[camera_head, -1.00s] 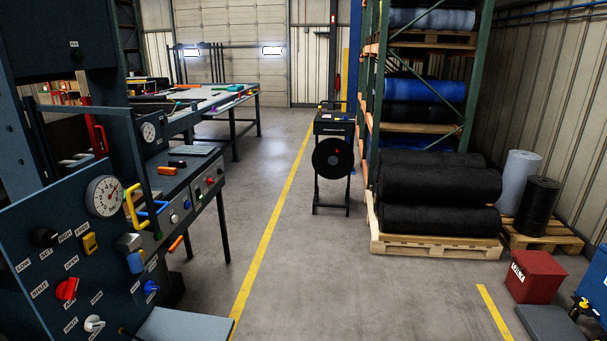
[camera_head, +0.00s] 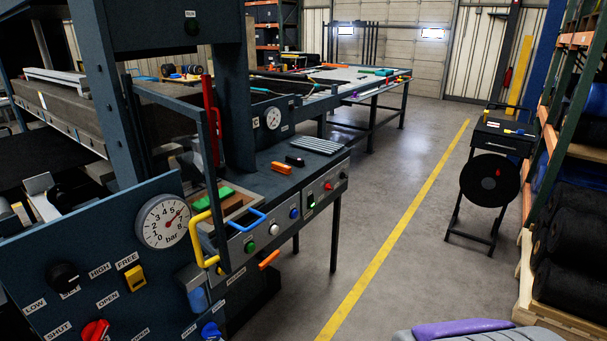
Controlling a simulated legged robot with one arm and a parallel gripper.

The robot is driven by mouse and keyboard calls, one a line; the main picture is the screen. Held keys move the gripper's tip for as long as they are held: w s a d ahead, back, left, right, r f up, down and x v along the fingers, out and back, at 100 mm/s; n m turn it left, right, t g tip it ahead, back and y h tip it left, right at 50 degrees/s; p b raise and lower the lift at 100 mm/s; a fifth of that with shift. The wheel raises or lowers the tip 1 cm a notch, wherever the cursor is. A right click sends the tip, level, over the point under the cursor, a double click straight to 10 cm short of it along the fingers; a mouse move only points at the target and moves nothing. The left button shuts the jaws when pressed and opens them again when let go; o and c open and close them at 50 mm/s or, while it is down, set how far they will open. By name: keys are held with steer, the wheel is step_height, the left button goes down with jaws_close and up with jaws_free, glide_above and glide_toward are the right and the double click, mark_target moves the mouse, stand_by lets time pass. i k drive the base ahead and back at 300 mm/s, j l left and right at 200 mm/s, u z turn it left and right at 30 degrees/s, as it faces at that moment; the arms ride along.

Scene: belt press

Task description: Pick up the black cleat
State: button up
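A small dark block (camera_head: 295,161), which looks like the black cleat, lies on the dark side table (camera_head: 268,157) of the press. It sits just behind an orange block (camera_head: 281,168) and in front of a ribbed grey plate (camera_head: 316,146). It is small in the picture, so its exact shape is hard to tell. Nothing is seen touching it from above.
The press control panel (camera_head: 115,262) with a gauge, knobs and a yellow handle (camera_head: 204,243) fills the left front. Open floor (camera_head: 395,215) with a yellow line lies right of the table. A reel stand (camera_head: 490,180) and a rack stand at right. A purple object (camera_head: 462,328) shows at the bottom.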

mark_target(290, 159)
steer(key=i+u, duration=0.2)
steer(key=i+l, duration=0.2)
steer(key=l, duration=0.25)
steer(key=i+l, duration=0.2)
steer(key=l, duration=0.2)
steer(key=i+l+z, duration=0.1)
steer(key=l, duration=0.35)
steer(key=i+l, duration=0.3)
steer(key=l, duration=0.1)
